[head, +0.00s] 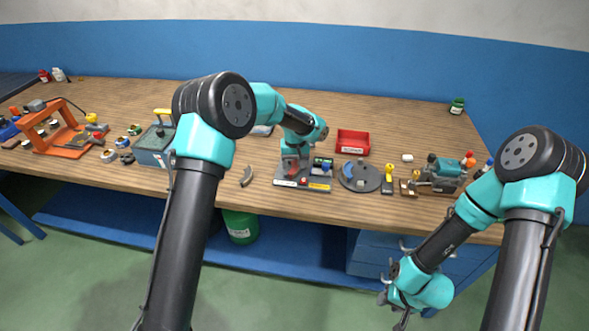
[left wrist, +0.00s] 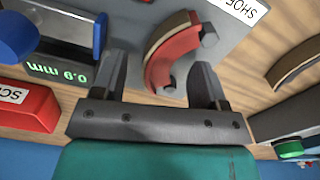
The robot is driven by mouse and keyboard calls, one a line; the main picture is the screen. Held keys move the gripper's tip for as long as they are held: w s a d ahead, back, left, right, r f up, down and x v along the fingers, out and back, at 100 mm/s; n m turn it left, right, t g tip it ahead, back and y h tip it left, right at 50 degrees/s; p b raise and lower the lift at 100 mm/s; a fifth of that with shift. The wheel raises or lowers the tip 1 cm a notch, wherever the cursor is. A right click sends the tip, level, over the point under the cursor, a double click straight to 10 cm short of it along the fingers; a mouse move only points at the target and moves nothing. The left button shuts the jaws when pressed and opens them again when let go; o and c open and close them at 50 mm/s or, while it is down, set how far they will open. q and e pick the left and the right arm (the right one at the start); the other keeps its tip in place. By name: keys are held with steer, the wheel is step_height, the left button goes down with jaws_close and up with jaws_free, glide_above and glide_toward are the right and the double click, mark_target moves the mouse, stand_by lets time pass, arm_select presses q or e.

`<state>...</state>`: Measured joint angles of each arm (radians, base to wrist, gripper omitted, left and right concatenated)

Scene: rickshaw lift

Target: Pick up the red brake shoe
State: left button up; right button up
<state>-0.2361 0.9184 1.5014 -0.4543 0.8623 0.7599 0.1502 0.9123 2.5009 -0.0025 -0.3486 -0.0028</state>
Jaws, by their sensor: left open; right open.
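The red brake shoe (left wrist: 170,58) shows in the left wrist view as a curved red piece with a tan outer lining, on a grey board marked "SHOE". My left gripper (left wrist: 158,70) is open, with one finger on each side of the shoe and gaps between. It holds nothing. In the head view my left gripper (head: 291,169) is low over the grey board (head: 288,184) and largely hides the shoe. My right gripper (head: 393,306) is open and empty, below the bench's front edge.
A gauge reading "0.9 mm" (left wrist: 58,73) and a red bin (left wrist: 28,108) sit left in the wrist view; a curved lined piece (left wrist: 294,62) lies right. In the head view, a round plate (head: 372,184) and vise (head: 446,168) stand right. The bench's back strip is mostly clear.

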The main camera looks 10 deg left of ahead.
arm_select(q)
steer(key=shift+f, duration=0.4)
steer(key=c, duration=1.1)
steer(key=shift+r, duration=0.1)
steer(key=shift+r, duration=1.75)
steer(key=s+d, duration=0.1)
steer(key=s, duration=0.4)
steer(key=s+r, duration=0.1)
steer(key=s, duration=0.4)
steer(key=s+d, duration=0.1)
steer(key=s, duration=0.4)
steer(key=shift+s+d+r, duration=0.15)
steer(key=shift+s+d, duration=0.2)
steer(key=shift+s, duration=0.05)
